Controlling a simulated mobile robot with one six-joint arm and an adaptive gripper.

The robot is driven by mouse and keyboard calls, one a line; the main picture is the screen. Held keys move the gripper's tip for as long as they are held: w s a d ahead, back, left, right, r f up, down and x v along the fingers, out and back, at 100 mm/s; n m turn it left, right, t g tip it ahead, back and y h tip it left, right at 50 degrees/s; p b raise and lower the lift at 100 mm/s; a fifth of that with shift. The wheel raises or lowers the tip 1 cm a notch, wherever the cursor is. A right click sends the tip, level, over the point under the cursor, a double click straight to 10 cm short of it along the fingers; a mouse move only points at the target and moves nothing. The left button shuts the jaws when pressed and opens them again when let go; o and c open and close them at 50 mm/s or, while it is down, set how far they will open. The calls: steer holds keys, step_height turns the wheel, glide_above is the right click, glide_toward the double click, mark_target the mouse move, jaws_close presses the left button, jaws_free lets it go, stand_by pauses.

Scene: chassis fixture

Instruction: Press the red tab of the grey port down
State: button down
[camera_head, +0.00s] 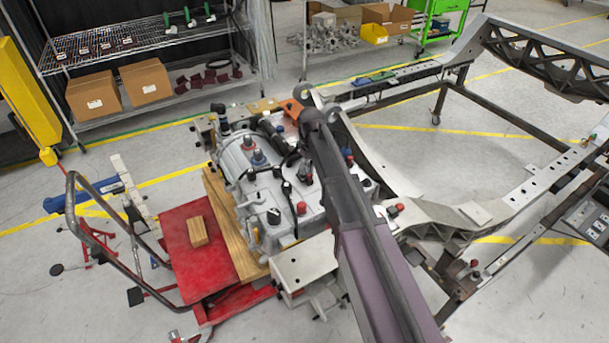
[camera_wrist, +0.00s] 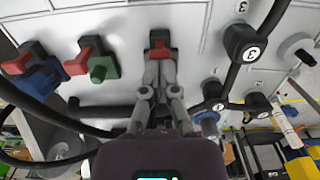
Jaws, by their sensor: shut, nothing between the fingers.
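In the wrist view the grey port (camera_wrist: 159,38) sits on the light metal housing at top centre, with its red tab (camera_wrist: 159,53) facing my gripper. My gripper (camera_wrist: 160,64) is shut and empty, its fingertips together at the near edge of the red tab. They overlap the tab's lower edge in the picture; I cannot tell whether they touch it. In the head view my arm crosses the middle and I cannot pick out the gripper or the grey port.
In the wrist view a green connector (camera_wrist: 102,68) and a blue connector (camera_wrist: 40,80), both with red parts, stand to the left. Black numbered caps (camera_wrist: 241,42) and black cables lie right. The head view shows a red cart (camera_head: 195,245) under the housing and a metal chassis frame (camera_head: 450,215).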

steer(key=shift+r+p, duration=2.9)
steer(key=shift+r, duration=0.25)
steer(key=s+d+m, duration=0.6)
steer(key=s+d, duration=1.4)
steer(key=s, duration=0.2)
steer(key=shift+s+d+f+m+b, duration=0.25)
steer(key=shift+s+d+m+b, duration=0.05)
steer(key=shift+s+d+m, duration=0.1)
